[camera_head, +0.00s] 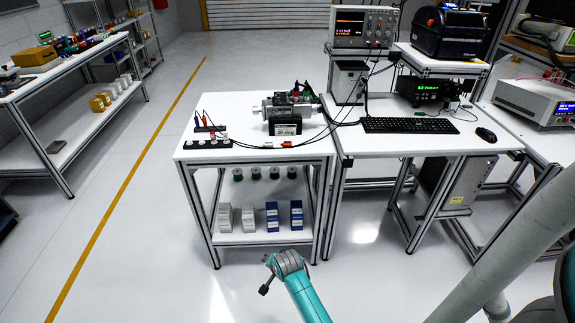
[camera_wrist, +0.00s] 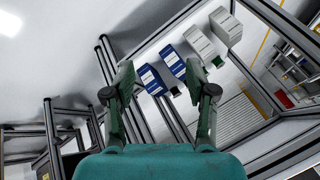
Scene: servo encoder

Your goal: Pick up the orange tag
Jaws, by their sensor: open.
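A small orange tag (camera_head: 287,145) lies on the white table top (camera_head: 240,177) near its front edge, in front of the motor (camera_head: 290,104). A small white piece (camera_head: 267,146) lies just left of it. The tag does not show in the wrist view. My gripper (camera_head: 267,276) is low in front of the table, apart from the tag and below the table top. In the wrist view my gripper (camera_wrist: 160,70) is open, with nothing between its two fingers.
Blue boxes (camera_head: 271,219) and white boxes (camera_head: 225,217) stand on the lower shelf; they also show beyond my fingers in the wrist view. Cables cross the table top. A power strip (camera_head: 208,144) lies at left. A keyboard (camera_head: 409,125) is on the adjoining desk. Floor left is clear.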

